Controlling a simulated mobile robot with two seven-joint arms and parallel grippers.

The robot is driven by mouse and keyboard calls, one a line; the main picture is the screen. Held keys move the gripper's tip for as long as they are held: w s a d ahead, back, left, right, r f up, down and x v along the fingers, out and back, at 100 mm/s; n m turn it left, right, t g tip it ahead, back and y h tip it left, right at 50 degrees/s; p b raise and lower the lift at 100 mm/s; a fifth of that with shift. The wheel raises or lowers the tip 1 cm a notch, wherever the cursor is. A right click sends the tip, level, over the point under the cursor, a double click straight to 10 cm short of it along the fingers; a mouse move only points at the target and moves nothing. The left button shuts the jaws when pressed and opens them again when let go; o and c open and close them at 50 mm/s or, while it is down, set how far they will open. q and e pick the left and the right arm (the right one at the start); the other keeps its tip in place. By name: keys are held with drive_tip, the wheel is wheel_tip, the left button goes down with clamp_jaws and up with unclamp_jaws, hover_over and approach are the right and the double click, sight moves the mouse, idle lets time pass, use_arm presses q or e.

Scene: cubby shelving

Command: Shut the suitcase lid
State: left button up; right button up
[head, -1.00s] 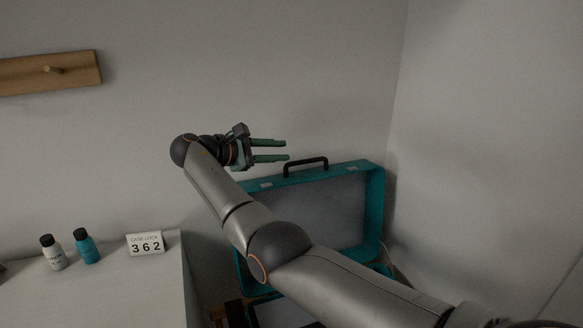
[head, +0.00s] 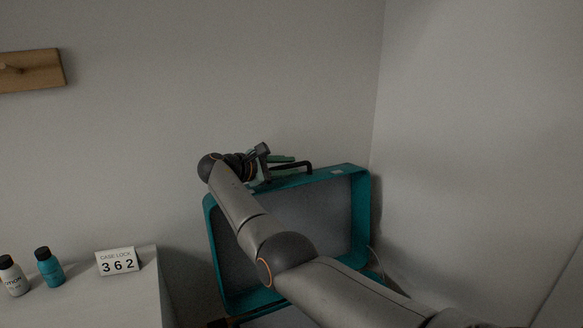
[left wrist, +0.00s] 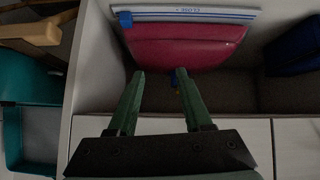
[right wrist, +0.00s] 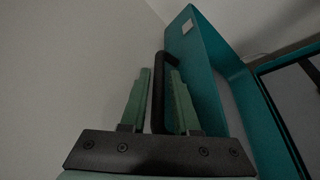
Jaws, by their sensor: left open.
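The teal suitcase stands open in the corner, with its lid (head: 361,215) raised upright and its grey lining facing me. A black handle (head: 307,165) is on the lid's top edge. My right gripper (head: 284,163) is at that edge, beside the handle. In the right wrist view the handle (right wrist: 158,95) shows between the two green fingers, which are apart; I cannot tell whether they touch it. My right arm hides part of the lid and most of the base. My left gripper (left wrist: 160,78) is open and empty, over a white compartment; the head view does not show it.
A white cabinet at left holds a "362" case lock sign (head: 117,261), a blue bottle (head: 50,267) and a white bottle (head: 13,277). A pink pouch (left wrist: 185,45) lies in the compartment. Walls close in behind and right of the suitcase.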

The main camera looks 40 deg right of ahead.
drive_tip(key=shift+x, duration=0.8)
drive_tip(key=shift+c, duration=0.4)
clamp_jaws()
drive_tip(key=shift+f, duration=0.1)
idle(0.4)
